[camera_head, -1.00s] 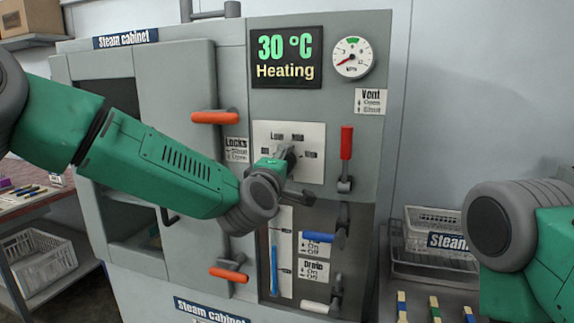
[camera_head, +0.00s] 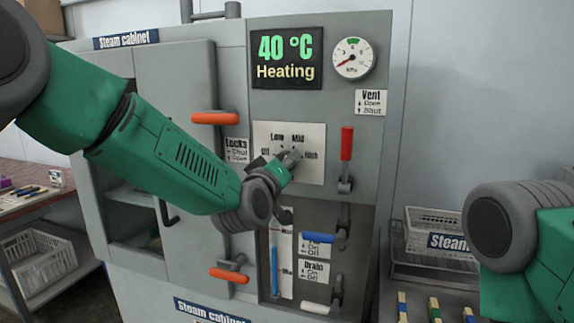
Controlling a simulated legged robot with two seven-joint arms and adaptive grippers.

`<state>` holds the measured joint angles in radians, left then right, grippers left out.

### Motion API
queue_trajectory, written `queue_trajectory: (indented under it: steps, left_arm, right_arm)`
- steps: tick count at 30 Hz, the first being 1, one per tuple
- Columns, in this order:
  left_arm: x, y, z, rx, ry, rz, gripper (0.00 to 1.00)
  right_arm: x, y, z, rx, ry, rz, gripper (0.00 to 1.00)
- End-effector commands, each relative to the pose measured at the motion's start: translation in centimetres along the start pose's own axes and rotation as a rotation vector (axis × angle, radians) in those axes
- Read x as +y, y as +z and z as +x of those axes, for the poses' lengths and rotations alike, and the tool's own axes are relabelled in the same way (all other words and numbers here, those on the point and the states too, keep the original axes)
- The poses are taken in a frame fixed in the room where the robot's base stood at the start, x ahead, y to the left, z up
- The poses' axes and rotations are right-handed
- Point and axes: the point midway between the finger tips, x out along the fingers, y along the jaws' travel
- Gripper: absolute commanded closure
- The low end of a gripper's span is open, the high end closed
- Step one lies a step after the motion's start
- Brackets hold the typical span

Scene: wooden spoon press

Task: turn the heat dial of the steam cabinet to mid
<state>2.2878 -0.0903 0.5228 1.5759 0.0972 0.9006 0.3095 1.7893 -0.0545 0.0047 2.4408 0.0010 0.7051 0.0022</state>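The heat dial (camera_head: 293,156) is a grey knob on a pale plate (camera_head: 314,136) of the steam cabinet (camera_head: 230,60), marked Off, Low, Mid and High. My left gripper (camera_head: 284,165) is at the dial, coming from the lower left, and covers part of it. Its fingers are partly hidden by my own wrist, so I cannot tell whether they are closed on the knob. The dial's exact setting is hard to read. The display (camera_head: 287,58) reads 40 °C, Heating. My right arm shows at the right edge, but its gripper is out of view.
A red-handled vent lever (camera_head: 347,145) stands right of the dial. Orange lock handles (camera_head: 214,118) are on the left door, with a blue handle (camera_head: 318,237) and a white handle (camera_head: 316,308) below. A wire basket (camera_head: 436,222) stands at the right.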

Motion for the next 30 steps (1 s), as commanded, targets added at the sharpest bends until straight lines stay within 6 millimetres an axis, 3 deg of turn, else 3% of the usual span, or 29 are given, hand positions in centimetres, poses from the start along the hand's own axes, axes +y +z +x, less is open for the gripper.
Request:
queue_trajectory:
  steps: [18, 19, 21, 30]
  left_arm:
    - [-0.29, 0.2, -0.09, -0.007, -0.004, 0.042, 0.88]
    - [-0.29, 0.19, -0.09, -0.007, -0.004, 0.042, 0.56]
    - [-0.24, 0.17, -0.08, -0.006, -0.004, 0.042, 0.39]
    - [0.2, 0.16, -0.06, -0.003, 0.001, 0.044, 0.39]
  right_arm:
    - [0.0, 0.0, 0.01, 0.0, 0.0, 0.0, 1.0]
    - [0.0, 0.0, 0.01, 0.0, 0.0, 0.0, 1.0]
    - [0.0, 0.0, 0.0, 0.0, 0.0, 0.0, 1.0]
    - [-0.02, 0.11, -0.05, 0.002, 0.0, 0.0, 1.0]
